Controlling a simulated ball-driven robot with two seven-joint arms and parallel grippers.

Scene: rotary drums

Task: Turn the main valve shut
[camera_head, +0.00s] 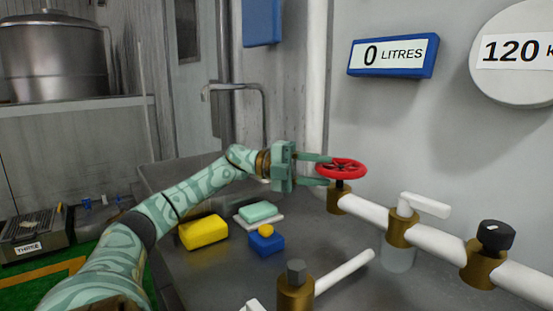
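The main valve appears to be the red handwheel (350,167) on a dark stem above a brass fitting, at the left end of the white pipe. My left gripper (331,171) reaches it from the left. Its two green fingers are spread wide, one at the far side of the wheel and one at the near side, with the wheel's left part between them. I cannot tell whether the fingertips touch the rim. My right gripper is not in view.
A white lever (425,204) and a black knob (495,235) sit along the pipe to the right. Another brass valve (296,292) stands in front. A yellow block (203,232) and a blue box (266,243) lie on the bench. A display (393,55) reads 0 LITRES.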

